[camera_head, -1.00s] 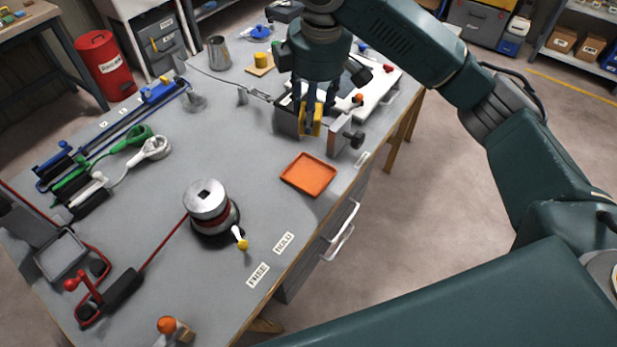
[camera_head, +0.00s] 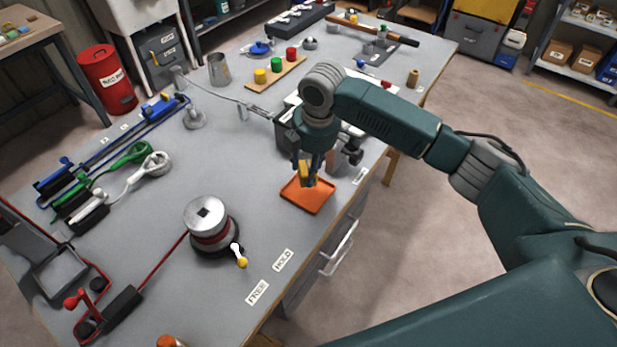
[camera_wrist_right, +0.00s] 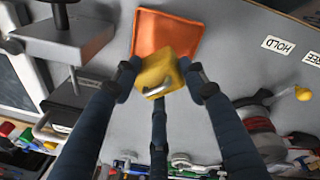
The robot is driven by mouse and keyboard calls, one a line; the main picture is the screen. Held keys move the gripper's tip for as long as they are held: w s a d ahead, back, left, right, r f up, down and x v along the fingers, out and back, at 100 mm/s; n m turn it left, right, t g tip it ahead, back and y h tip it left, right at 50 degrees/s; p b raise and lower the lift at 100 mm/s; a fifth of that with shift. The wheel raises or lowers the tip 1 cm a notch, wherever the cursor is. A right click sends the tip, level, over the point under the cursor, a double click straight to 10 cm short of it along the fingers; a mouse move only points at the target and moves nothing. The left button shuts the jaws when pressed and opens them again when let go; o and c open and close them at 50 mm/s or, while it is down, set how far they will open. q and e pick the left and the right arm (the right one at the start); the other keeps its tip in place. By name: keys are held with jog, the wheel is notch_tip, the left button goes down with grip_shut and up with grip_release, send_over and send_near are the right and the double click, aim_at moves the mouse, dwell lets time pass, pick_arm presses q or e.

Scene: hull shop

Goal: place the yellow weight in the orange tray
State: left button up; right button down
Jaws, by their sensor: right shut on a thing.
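The orange tray (camera_head: 307,203) lies flat on the grey bench near its right edge. It also shows in the right wrist view (camera_wrist_right: 165,28). My right gripper (camera_head: 307,176) is shut on the yellow weight (camera_head: 305,173) over the back part of the tray. In the right wrist view the weight (camera_wrist_right: 158,73), a yellow block with a metal handle, sits between the fingertips and covers part of the tray. I cannot tell whether the weight touches the tray floor. My left gripper is not in view.
A winch drum (camera_head: 208,215) with a red line stands left of the tray. A clamp with a dark knob (camera_head: 352,150) stands just behind the tray. A wooden strip with coloured pegs (camera_head: 275,72) lies farther back. The bench between drum and tray is clear.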

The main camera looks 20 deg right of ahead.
jog(key=shift+f+p, duration=0.3)
jog(key=shift+f, duration=2.25)
jog(key=c, duration=1)
grip_release()
jog(key=shift+f, duration=0.1)
jog(key=r, duration=0.4)
jog(key=s+r+b, duration=0.1)
jog(key=r, duration=0.7)
jog(key=shift+s+d, duration=0.3)
jog(key=shift+s, duration=0.1)
